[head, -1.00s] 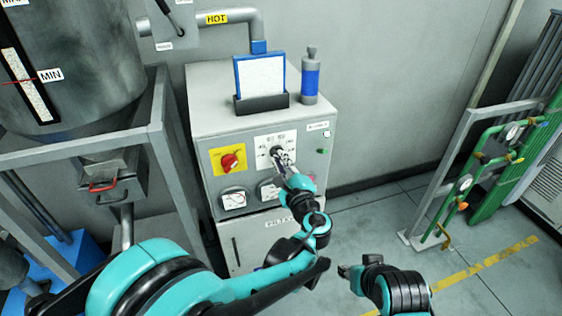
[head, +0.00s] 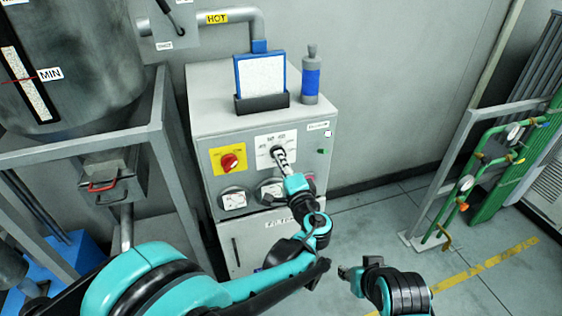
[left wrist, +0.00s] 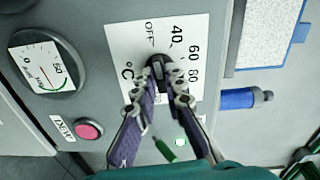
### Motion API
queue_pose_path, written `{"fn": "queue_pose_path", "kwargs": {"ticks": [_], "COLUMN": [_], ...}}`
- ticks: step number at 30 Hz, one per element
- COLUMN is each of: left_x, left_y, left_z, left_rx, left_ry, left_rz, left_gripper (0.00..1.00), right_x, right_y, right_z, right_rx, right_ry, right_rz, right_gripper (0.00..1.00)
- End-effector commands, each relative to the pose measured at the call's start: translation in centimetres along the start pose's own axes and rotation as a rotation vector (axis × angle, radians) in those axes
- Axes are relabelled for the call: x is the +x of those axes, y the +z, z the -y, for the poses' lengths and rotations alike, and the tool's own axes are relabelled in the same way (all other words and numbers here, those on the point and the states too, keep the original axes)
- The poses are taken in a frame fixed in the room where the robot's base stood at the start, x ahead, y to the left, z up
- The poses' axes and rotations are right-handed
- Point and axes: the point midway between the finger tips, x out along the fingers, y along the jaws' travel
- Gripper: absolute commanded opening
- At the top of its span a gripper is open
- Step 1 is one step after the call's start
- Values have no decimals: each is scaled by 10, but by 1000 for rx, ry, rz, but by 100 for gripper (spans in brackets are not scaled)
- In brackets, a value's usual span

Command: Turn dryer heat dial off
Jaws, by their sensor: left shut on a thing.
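The dryer cabinet (head: 205,125) is a grey box against the wall. Its heat dial (left wrist: 157,62) is a dark knob on a white plate (left wrist: 118,40) marked OFF, 40, 60, 80 and °C in the left wrist view. My left gripper (left wrist: 160,75) is shut on the dial, with a finger on each side; the fingers hide part of the dial and plate. The dial's pointer setting cannot be read clearly. In the head view my left gripper (head: 279,155) reaches the plate on the cabinet front. My right gripper (head: 346,272) is low at the centre, away from the cabinet, its jaws too small to judge.
A red switch on a yellow plate (head: 214,153) is left of the dial. Gauges (head: 234,200) sit below. A blue-framed holder (head: 262,103) and a blue-banded bottle (head: 310,82) stand on top. Green pipes (head: 490,165) are at the right; the floor between is clear.

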Motion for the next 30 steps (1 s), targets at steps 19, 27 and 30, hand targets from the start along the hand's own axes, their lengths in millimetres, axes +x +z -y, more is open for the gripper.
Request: {"fn": "queue_pose_path", "kwargs": {"ticks": [19,27,30], "left_x": [1,1,1], "left_y": [-1,-1,-1], "left_z": [2,1,1], "left_rx": [-69,-70,-70], "left_ry": [-5,-3,-2], "left_rz": [-1,-1,-1], "left_gripper": [0,32,32], "right_x": [0,0,0], "right_y": [0,0,0], "right_z": [0,0,0], "right_rx": [0,0,0], "right_ry": [0,0,0], "right_rz": [0,0,0], "right_gripper": [40,40,40]}}
